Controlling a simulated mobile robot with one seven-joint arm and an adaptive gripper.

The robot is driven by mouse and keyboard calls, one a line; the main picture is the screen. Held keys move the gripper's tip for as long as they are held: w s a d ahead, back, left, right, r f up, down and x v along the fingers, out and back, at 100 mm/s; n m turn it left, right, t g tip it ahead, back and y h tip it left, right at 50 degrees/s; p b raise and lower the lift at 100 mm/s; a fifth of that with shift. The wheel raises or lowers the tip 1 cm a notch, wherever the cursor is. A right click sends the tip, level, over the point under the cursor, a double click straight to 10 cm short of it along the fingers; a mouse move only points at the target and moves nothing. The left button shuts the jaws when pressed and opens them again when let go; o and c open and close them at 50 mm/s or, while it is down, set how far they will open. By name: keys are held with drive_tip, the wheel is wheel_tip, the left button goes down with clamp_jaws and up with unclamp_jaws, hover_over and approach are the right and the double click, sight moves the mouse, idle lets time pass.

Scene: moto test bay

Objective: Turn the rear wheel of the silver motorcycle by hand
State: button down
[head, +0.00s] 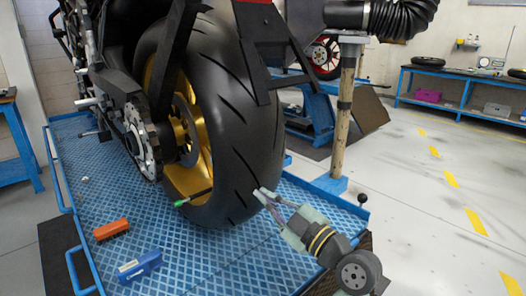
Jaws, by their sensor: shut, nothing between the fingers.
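The rear wheel (240,130) of the motorcycle fills the middle of the head view, with a wide black tyre and a gold rim (185,180). The wheel stands over the blue diamond-pattern lift platform (185,255). My gripper (261,193) is at the lower right edge of the tyre, its fingers shut and pointing left toward the tread. Nothing shows between the fingers. The fingertips overlap the tyre in the picture; I cannot tell whether they touch it. The sprocket and chain (142,140) are left of the rim. Most of the motorcycle is outside the frame.
An orange brush-like block (111,230) and a blue box (139,266) lie on the platform at left. A thin green-tipped rod (193,198) is by the rim. A wooden post (344,110) with a black hose (400,18) stands behind. The floor at right is clear.

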sight(260, 151)
drive_tip(key=shift+s+d+r+p, duration=0.1)
drive_tip(key=shift+r+p, duration=1.1)
drive_tip(key=shift+r, duration=1.4)
drive_tip(key=shift+s+r+p, duration=0.1)
drive_tip(key=shift+r+p, duration=1.05)
drive_tip(key=shift+r, duration=1.4)
drive_tip(key=shift+s+d+f+b, duration=0.25)
drive_tip(key=shift+d+f+b, duration=0.1)
drive_tip(key=shift+b, duration=0.15)
drive_tip(key=shift+r+b+v, duration=0.15)
drive_tip(key=shift+b+v, duration=0.45)
drive_tip(key=shift+v, duration=0.7)
drive_tip(key=shift+r+b+v, duration=0.1)
drive_tip(key=shift+b+v, duration=0.5)
drive_tip(key=shift+v, duration=0.7)
